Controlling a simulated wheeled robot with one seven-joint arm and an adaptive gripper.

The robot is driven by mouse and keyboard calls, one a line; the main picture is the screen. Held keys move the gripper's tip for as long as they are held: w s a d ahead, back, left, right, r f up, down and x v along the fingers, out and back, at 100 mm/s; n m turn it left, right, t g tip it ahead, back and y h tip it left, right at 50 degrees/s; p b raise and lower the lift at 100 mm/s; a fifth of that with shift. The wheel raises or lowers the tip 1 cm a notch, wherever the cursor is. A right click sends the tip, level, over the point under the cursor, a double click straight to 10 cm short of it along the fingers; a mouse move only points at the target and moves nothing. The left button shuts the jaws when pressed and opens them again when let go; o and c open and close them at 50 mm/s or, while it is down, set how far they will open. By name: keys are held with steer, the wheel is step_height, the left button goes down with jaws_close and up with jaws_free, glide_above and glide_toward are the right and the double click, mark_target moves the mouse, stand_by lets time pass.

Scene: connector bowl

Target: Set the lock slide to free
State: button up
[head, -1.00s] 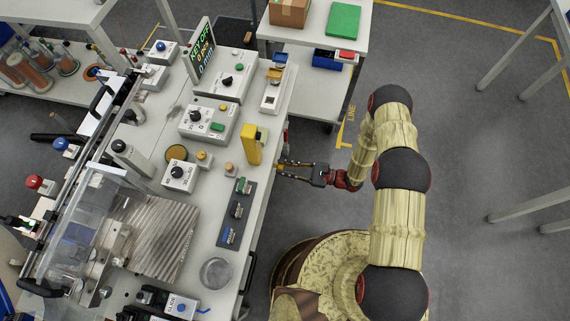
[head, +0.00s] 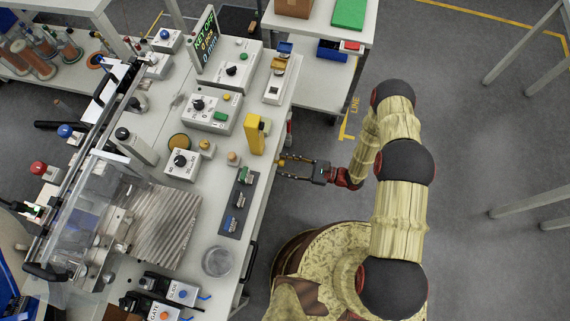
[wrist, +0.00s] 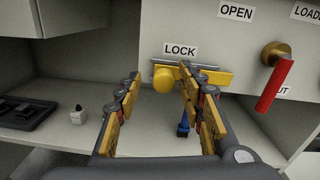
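The lock slide shows in the wrist view as a yellow bar (wrist: 216,78) with a round yellow knob (wrist: 163,80). It sits in a metal guide on an upright pale panel, under a LOCK label. My gripper (wrist: 160,75) is open and empty in front of it. The knob appears between the fingertips, nearer the right finger. I cannot tell whether that finger touches it. The right finger covers part of the bar. In the head view my gripper (head: 281,168) is at the bench's right edge, and the slide is hidden there.
A red handle (wrist: 275,86) hangs from a brass pivot right of the slide, near an OPEN label. A blue item (wrist: 183,125) shows below, partly behind the right finger. A dark tray (wrist: 20,113) lies on the shelf. A yellow block (head: 255,135) stands near the bench edge.

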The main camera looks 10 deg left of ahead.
steer(key=d, duration=1.2)
steer(key=shift+s, duration=0.35)
